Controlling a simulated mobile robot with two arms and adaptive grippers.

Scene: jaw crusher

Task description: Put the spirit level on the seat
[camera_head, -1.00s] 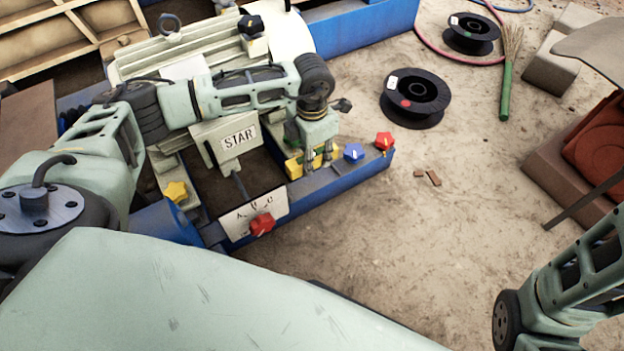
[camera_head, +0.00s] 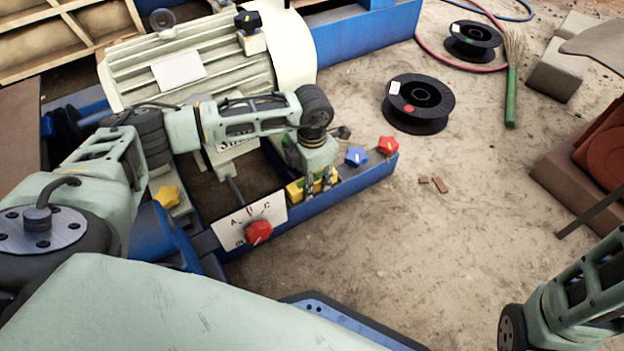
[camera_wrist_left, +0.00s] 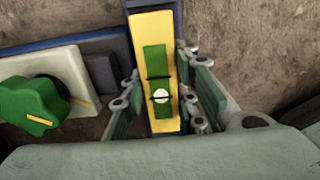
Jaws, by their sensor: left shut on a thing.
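The spirit level is a yellow bar with a green vial panel; it shows in the wrist view (camera_wrist_left: 169,52) and, partly hidden, in the head view (camera_head: 296,188). My left gripper (camera_head: 319,185) is shut on it, fingers on both sides, at the blue frame's near rail (camera_head: 350,186). I cannot tell whether the level touches the rail. No seat can be made out with certainty; the gripper and level cover that part of the rail. My right gripper is out of view; only my right arm shows at the lower right.
A blue star knob (camera_head: 356,156) and red star knob (camera_head: 388,147) stand right of the gripper. A lettered plate (camera_head: 232,229) with a red knob (camera_head: 258,232) is to its left. A cream motor (camera_head: 210,65) stands behind. A black spool (camera_head: 418,104) lies on open sandy ground.

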